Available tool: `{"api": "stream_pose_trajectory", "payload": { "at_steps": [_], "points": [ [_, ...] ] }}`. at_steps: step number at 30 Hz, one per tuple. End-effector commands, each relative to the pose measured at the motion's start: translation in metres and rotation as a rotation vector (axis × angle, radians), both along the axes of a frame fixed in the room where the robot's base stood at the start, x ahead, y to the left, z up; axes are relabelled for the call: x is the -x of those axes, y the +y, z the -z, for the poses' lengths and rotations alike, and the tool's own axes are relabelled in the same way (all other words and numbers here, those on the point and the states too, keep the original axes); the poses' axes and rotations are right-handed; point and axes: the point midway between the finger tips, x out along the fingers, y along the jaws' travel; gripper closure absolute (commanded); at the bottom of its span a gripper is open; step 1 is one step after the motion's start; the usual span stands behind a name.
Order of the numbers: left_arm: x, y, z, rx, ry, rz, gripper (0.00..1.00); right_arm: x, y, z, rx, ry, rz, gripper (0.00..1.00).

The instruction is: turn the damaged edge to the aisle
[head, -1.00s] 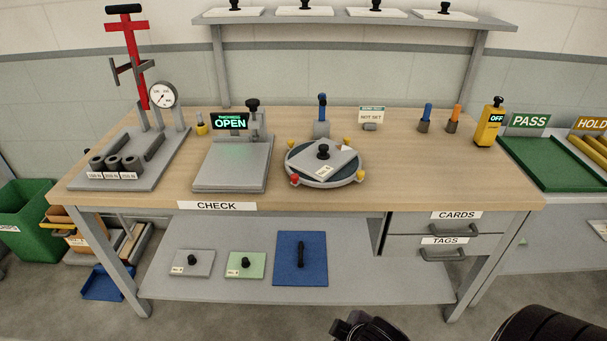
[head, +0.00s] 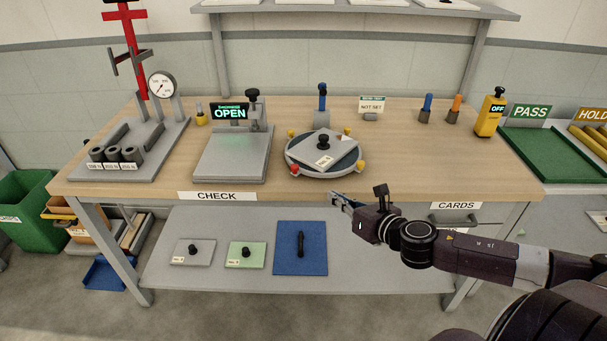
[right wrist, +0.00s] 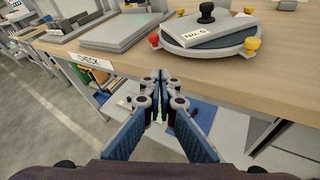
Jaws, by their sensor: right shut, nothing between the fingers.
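A round grey turntable (head: 308,170) with one red and several yellow knobs on its rim stands on the bench. A grey square plate (head: 338,148) with a black knob and a white label lies on it, set at an angle. In the right wrist view the plate (right wrist: 240,27) shows at the top, its label reading "NO. 6", on the turntable (right wrist: 185,50). I cannot make out a damaged edge. My right gripper (head: 335,198) is shut and empty at the bench's front edge, short of the turntable; its fingers (right wrist: 163,78) meet in the wrist view. My left gripper is not in view.
The thickness gauge (head: 232,155) reading "OPEN" stands left of the turntable; a blue-handled post (head: 321,103) stands behind it. A lower shelf (head: 380,270) holds plates and a blue mat.

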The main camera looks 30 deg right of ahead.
Motion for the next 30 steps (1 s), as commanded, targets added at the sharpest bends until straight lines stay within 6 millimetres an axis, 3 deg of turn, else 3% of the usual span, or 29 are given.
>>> {"api": "stream_pose_trajectory", "payload": {
  "at_steps": [3, 7, 17, 30],
  "points": [
    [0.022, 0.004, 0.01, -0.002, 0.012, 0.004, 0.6, -0.008, -0.003, -0.009, 0.148, -0.011, -0.095, 1.0],
    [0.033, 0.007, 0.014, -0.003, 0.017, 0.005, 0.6, -0.011, -0.004, -0.013, 0.218, -0.016, -0.142, 1.0],
    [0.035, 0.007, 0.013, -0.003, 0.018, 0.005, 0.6, -0.026, -0.003, -0.01, 0.223, -0.02, -0.143, 1.0],
    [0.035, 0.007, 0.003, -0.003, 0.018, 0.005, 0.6, -0.066, 0.002, 0.001, 0.219, -0.019, -0.143, 1.0]
  ]
}}
